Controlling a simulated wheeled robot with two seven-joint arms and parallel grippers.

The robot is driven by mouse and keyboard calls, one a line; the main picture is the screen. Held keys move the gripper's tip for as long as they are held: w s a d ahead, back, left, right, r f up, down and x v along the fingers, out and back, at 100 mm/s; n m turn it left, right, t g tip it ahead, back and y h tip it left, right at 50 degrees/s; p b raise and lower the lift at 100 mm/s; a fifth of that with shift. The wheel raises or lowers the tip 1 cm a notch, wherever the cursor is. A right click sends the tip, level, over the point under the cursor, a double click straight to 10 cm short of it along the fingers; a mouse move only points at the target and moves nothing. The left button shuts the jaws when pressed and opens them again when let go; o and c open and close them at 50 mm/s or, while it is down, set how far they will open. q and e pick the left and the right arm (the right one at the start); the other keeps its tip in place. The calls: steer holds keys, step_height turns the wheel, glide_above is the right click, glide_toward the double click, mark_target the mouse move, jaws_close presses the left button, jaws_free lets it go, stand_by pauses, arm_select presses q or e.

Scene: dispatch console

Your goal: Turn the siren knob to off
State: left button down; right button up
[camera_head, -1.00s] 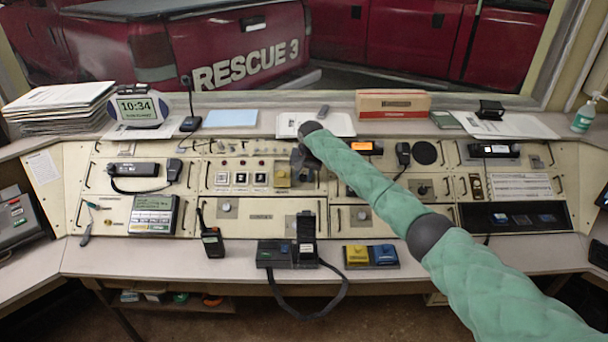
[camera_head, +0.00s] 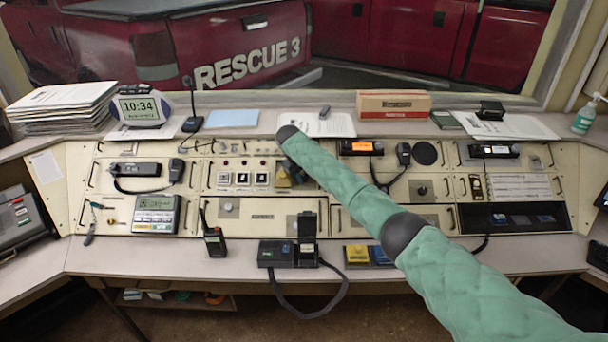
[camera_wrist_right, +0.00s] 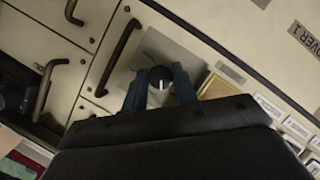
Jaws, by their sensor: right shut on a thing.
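The siren knob, a small round black knob (camera_wrist_right: 160,76) with a white pointer line, stands on a grey plate (camera_wrist_right: 187,66) in the right wrist view. Its pointer faces the lower edge of that view. My right gripper (camera_wrist_right: 159,84) is shut on it, with one dark teal finger on each side. In the head view my right gripper (camera_head: 292,172) is low over the console beside a yellow guard (camera_head: 282,179), and my own arm hides the knob. My left gripper is in neither view.
Dark bar handles (camera_wrist_right: 119,58) stand up close to the knob. A radio (camera_head: 214,241) and a black box with an upright lid (camera_head: 307,224) stand at the console's front. A cardboard box (camera_head: 393,104) lies on the back ledge.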

steer(key=shift+n+t+h+p, duration=0.3)
steer(key=shift+n+h, duration=0.2)
steer(key=shift+n, duration=0.7)
steer(key=shift+s+a+n, duration=0.1)
steer(key=shift+n, duration=0.5)
steer(key=shift+f+n+t+p, duration=0.1)
steer(key=shift+n+t+p, duration=0.2)
steer(key=shift+n+t, duration=0.1)
steer(key=shift+h, duration=0.3)
steer(key=shift+n, duration=0.4)
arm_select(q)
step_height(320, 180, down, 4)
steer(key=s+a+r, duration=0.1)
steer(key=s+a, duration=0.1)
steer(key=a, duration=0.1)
arm_select(e)
steer(key=o, duration=1)
steer(key=shift+s+a+r, duration=0.1)
steer(key=shift+a+r, duration=0.1)
steer(key=shift+r, duration=0.1)
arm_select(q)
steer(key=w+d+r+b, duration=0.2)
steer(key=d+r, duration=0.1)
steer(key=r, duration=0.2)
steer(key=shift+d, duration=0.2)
arm_select(e)
steer(key=shift+v, duration=3.5)
